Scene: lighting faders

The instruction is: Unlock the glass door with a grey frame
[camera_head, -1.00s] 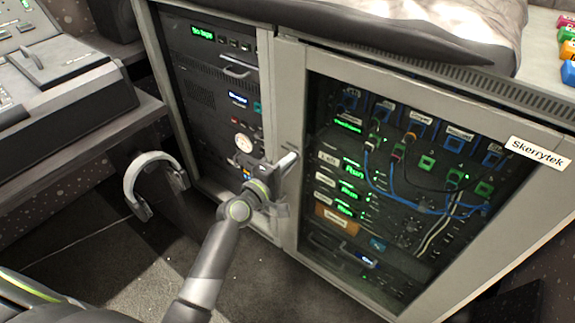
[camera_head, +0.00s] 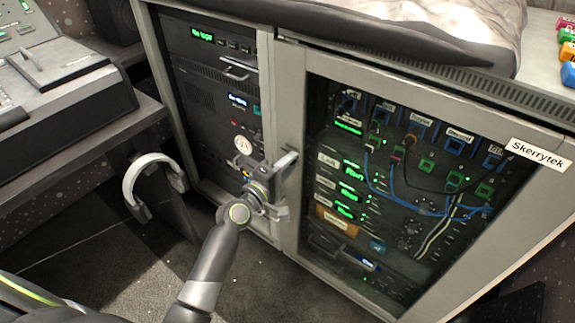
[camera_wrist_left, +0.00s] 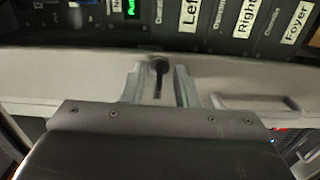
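The glass door (camera_head: 400,75) with a grey frame is closed on the right part of the cabinet. My left gripper (camera_head: 278,187) is at the left upright of its frame, beside a pale bar handle (camera_head: 287,161). In the left wrist view the frame (camera_wrist_left: 60,72) runs across the picture and the handle (camera_wrist_left: 262,101) is to the right. A dark key-like piece (camera_wrist_left: 158,70) stands at the frame between the two fingers of the left gripper (camera_wrist_left: 160,88). The fingers are apart, with a gap visible around the piece. My right gripper is not in view.
Behind the glass are lit rack units and blue cables (camera_head: 375,182). A second rack bay (camera_head: 205,90) is left of the door. Headphones (camera_head: 150,180) hang by the desk (camera_head: 90,135) at left. Dark floor (camera_head: 270,285) is clear in front of the cabinet.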

